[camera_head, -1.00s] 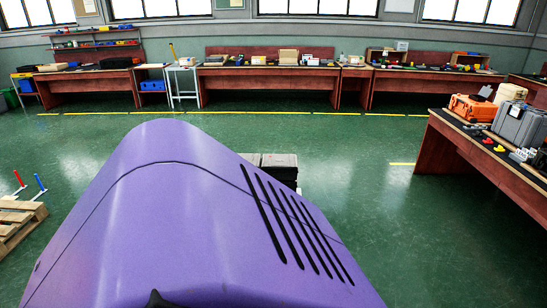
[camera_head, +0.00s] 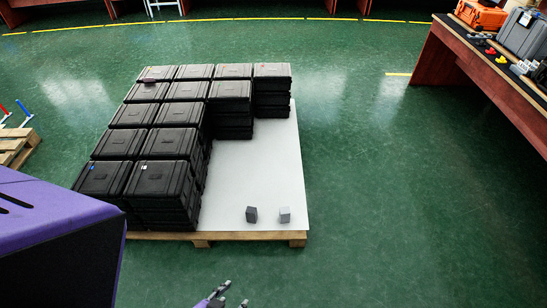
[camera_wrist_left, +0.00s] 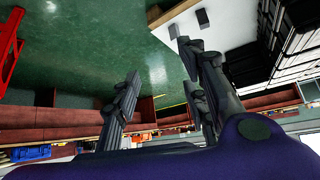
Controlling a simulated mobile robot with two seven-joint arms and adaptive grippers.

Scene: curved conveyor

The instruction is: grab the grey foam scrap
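Two small blocks stand near the front edge of a white board: a dark grey one (camera_head: 251,214) and a lighter grey one (camera_head: 285,214) just right of it. I cannot tell for certain which is the foam scrap. In the left wrist view the dark block (camera_wrist_left: 202,18) and the pale block (camera_wrist_left: 173,32) show near the top. My left gripper (camera_head: 234,295) is at the bottom of the head view, in front of the pallet and apart from both blocks. In the left wrist view its fingers (camera_wrist_left: 158,62) are spread with nothing between them. My right gripper is not in view.
The white board (camera_head: 252,170) lies on a wooden pallet (camera_head: 255,236). Stacked black crates (camera_head: 160,178) fill its left and back. Another pallet (camera_head: 14,148) is at far left. A workbench (camera_head: 487,82) with an orange case (camera_head: 480,15) is at right. Green floor lies free between.

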